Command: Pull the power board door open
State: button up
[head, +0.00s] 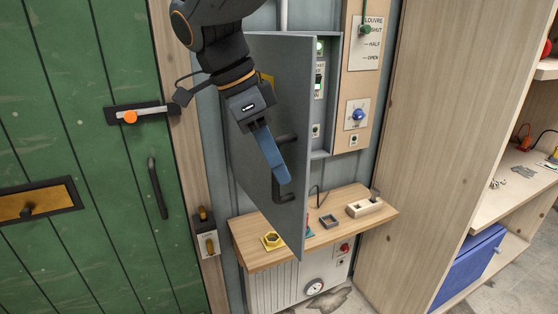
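The grey power board door (262,105) stands partly open in the head view, its right edge swung out from the wall box (335,95). Switches inside the box show past that edge.
A wooden shelf (375,228) below the door holds a yellow nut-shaped piece (271,240), a small dark frame (328,221) and a wooden block (364,207). A green plank door (85,130) is at left. A wooden panel (425,120) and shelving stand at right.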

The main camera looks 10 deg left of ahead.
jog(key=w+b+v, duration=0.1)
jog(key=b+v, duration=0.1)
jog(key=v, duration=0.5)
jog(key=shift+s+r, duration=0.35)
jog(key=shift+s, duration=0.2)
